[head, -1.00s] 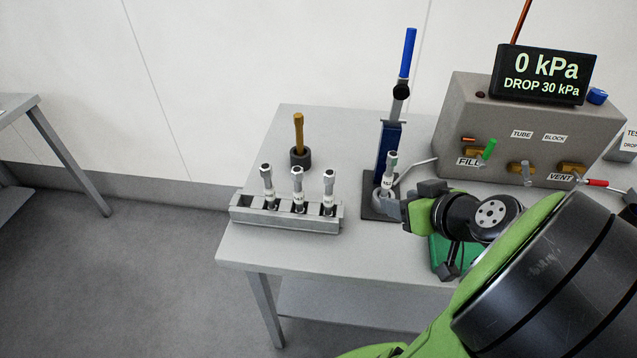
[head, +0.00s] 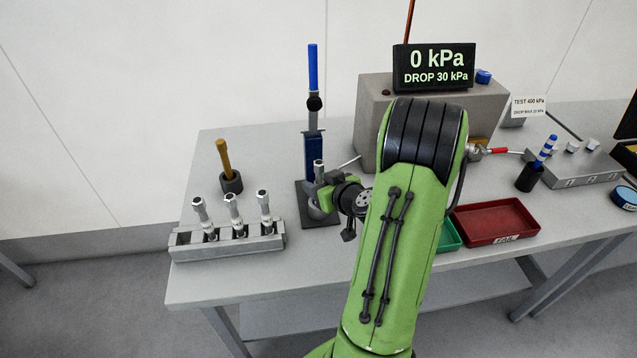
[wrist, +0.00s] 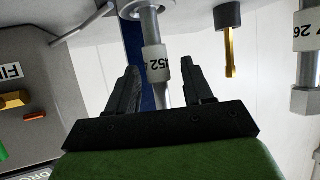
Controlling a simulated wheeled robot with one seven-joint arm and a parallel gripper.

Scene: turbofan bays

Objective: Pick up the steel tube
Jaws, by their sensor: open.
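A steel tube (head: 319,171) with a white label stands in the fixture with the blue column (head: 313,150) on the bench. In the wrist view the tube (wrist: 150,27) passes between the two dark fingers of my gripper (wrist: 158,68), with its label partly readable as "52". My gripper (head: 326,194) is open around the tube, with gaps visible on both sides. In the head view the tube's lower part is hidden by my gripper. Three similar labelled tubes (head: 233,208) stand in a grey rack (head: 228,248) to the left.
A yellow-handled tool (head: 223,155) stands in a dark cup behind the rack. A grey test box (head: 374,100) with a display reading 0 kPa (head: 434,67) stands behind my arm. A red tray (head: 495,220) and a green tray (head: 449,236) lie to the right. Front-centre bench is clear.

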